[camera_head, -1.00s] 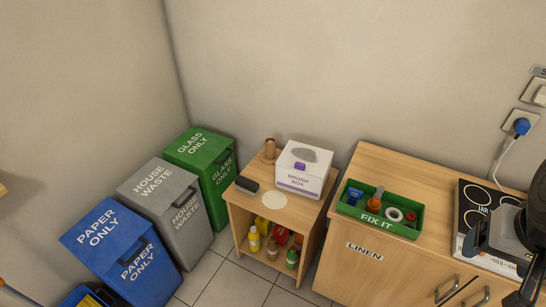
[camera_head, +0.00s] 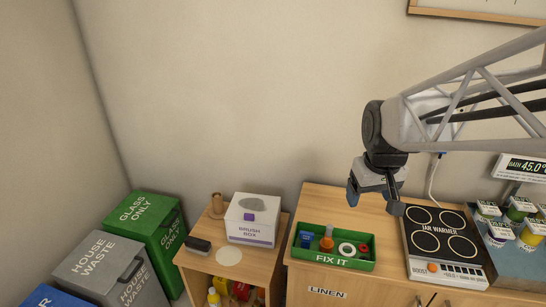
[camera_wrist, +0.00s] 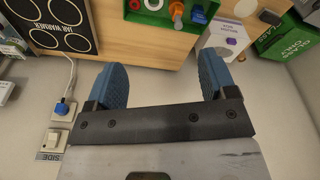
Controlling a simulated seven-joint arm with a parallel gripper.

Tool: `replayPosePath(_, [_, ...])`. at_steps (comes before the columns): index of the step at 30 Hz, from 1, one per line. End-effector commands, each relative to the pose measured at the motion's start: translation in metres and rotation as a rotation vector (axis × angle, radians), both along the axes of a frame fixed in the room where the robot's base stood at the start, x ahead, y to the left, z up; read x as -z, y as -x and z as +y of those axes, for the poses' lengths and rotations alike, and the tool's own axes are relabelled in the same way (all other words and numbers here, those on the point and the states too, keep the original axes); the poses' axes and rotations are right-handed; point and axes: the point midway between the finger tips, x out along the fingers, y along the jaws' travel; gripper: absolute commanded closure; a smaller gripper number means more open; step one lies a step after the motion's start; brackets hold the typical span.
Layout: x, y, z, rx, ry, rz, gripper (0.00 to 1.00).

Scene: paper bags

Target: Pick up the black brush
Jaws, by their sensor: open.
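The black brush (camera_head: 198,245) lies on top of the small wooden cabinet (camera_head: 236,268), near its left edge. It also shows as a small dark block at the upper right of the wrist view (camera_wrist: 270,17). My gripper (camera_head: 374,198) is above the long counter, in front of the wall, well to the right of the brush and higher. In the wrist view its two blue-padded fingers (camera_wrist: 162,72) are wide apart with nothing between them.
The white brush box (camera_head: 253,218), a brown bottle-like object (camera_head: 217,204) and a pale round disc (camera_head: 229,256) share the cabinet top. The green FIX IT tray (camera_head: 320,260) and the jar warmer (camera_head: 441,236) lie between gripper and camera side. A green bin (camera_head: 150,230) stands left.

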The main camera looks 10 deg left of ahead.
Motion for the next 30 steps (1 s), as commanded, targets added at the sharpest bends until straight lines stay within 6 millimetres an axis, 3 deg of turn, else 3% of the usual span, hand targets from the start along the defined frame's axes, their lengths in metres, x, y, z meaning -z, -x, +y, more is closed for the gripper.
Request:
replayPosePath(15, [0.048, -0.092, 0.109, -0.256, 0.027, 0.035, 0.22])
replayPosePath(30, [0.124, -0.152, 0.234, -0.501, 0.053, 0.066, 0.22])
